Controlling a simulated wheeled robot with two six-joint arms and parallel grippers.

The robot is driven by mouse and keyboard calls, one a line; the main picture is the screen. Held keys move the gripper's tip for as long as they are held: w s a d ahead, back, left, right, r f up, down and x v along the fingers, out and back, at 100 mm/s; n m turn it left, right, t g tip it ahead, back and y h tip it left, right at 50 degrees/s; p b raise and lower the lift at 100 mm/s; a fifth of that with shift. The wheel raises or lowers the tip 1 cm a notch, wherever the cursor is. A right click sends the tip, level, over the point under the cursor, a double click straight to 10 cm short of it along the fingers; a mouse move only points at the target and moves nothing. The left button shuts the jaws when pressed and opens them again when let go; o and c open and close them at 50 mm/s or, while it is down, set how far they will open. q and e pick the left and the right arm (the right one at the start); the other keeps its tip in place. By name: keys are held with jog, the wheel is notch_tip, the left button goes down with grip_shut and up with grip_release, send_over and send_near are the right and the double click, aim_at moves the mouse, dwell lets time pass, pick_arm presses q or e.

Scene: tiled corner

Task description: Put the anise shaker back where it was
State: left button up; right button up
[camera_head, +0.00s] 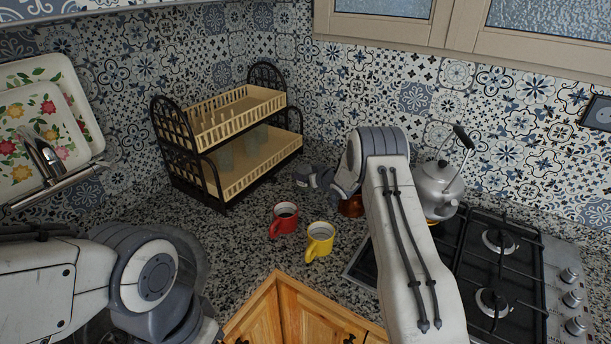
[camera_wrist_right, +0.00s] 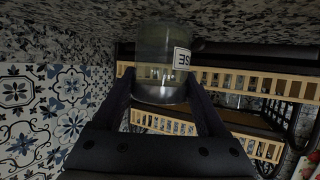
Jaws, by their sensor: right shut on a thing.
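The anise shaker (camera_wrist_right: 160,62) is a glass jar with a metal lid and a white label. Only the letters "SE" show on the label, upside down in the right wrist view. My right gripper (camera_wrist_right: 163,95) is shut on it, one finger on each side. The jar's base end points to the speckled counter; I cannot tell whether it touches. In the head view my right gripper (camera_head: 318,178) is over the back of the counter, right of the two-tier rack, partly hidden by its own arm. The shaker cannot be made out there. My left gripper is out of view.
The two-tier rack (camera_head: 205,176) stands in the corner. An amber-brown object (camera_head: 350,207) is partly hidden by the arm. A kettle (camera_head: 438,190) stands on the gas hob (camera_head: 530,268).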

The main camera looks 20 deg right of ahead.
jog(key=shift+f, duration=0.7)
